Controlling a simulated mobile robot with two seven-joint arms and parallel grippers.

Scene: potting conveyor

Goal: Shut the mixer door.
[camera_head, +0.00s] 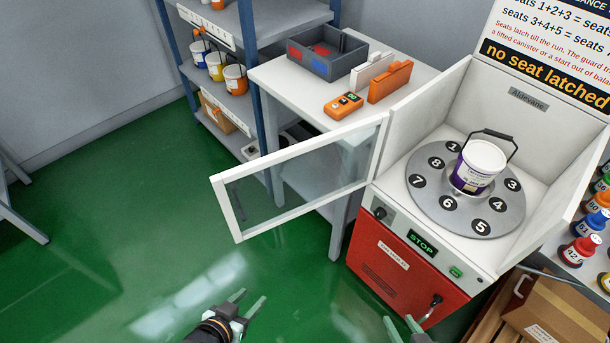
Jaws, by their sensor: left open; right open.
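The mixer (400,252) has a white upper housing and a red front with a green-lit STOP display (422,243). Its glazed, white-framed door (228,207) stands wide open, swung out to the left of the housing. A white and purple can (481,164) with a dark handle stands on the round numbered turntable (426,200) inside. My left gripper (250,300) is open and empty, below the door and apart from it. My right gripper (402,324) is open at the bottom edge, in front of the red front; it is partly cut off by the frame.
A white table (268,75) behind the door holds a grey bin (327,66) and an orange device (344,106). A shelf with paint cans (235,78) stands at the back left. Cardboard boxes (560,305) and colored bottles (580,251) are at the right. Green floor (110,220) is clear at left.

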